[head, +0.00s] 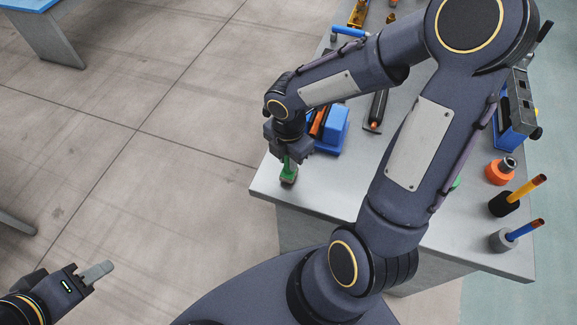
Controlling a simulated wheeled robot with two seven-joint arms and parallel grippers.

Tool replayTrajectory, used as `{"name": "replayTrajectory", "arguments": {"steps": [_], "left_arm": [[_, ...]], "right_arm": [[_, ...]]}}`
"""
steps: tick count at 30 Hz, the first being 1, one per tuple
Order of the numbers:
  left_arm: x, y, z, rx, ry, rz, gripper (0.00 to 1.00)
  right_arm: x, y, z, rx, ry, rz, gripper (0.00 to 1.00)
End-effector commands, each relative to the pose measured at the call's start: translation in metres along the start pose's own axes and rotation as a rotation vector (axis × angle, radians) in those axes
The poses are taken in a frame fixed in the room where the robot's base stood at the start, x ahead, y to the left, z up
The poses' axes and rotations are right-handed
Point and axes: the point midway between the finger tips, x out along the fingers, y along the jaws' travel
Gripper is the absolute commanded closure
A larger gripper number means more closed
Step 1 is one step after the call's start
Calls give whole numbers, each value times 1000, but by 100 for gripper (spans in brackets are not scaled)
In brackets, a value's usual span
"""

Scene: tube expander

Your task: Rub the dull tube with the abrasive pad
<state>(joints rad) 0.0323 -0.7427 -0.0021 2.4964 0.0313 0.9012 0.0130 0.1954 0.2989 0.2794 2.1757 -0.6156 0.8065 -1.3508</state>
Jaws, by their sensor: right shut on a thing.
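My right gripper (289,158) is shut on a small green block with a brownish lower face, which looks like the abrasive pad (289,174). It holds the pad at the left front corner of the workbench. At the bench's right end, a yellow-orange tube (526,188) leans in a black holder (503,204). A blue tube with an orange tip (526,230) leans in a grey holder (502,241). I cannot tell which tube is the dull one. My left gripper (98,273) is over the floor at lower left, away from the bench; its opening is unclear.
The grey workbench (330,190) carries a blue block-like tool (333,128) beside my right gripper, an orange holder (499,174) and a blue-and-grey vise-like device (515,110). My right arm hides much of the bench's middle. Open floor lies to the left.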

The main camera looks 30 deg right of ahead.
Motion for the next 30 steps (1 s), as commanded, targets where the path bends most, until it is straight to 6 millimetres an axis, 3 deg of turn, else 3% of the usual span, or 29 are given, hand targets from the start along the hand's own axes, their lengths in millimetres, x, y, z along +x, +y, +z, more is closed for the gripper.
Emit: {"name": "replayTrajectory", "arguments": {"steps": [1,19,30], "left_arm": [[-7,3,-4,0,0,0,64],[-45,20,-22,0,0,0,64],[-46,21,-24,0,0,0,64]], "right_arm": [[-9,0,0,0,0,1,100],[-57,0,0,0,-1,1,100],[-60,0,0,0,0,0,100]]}}
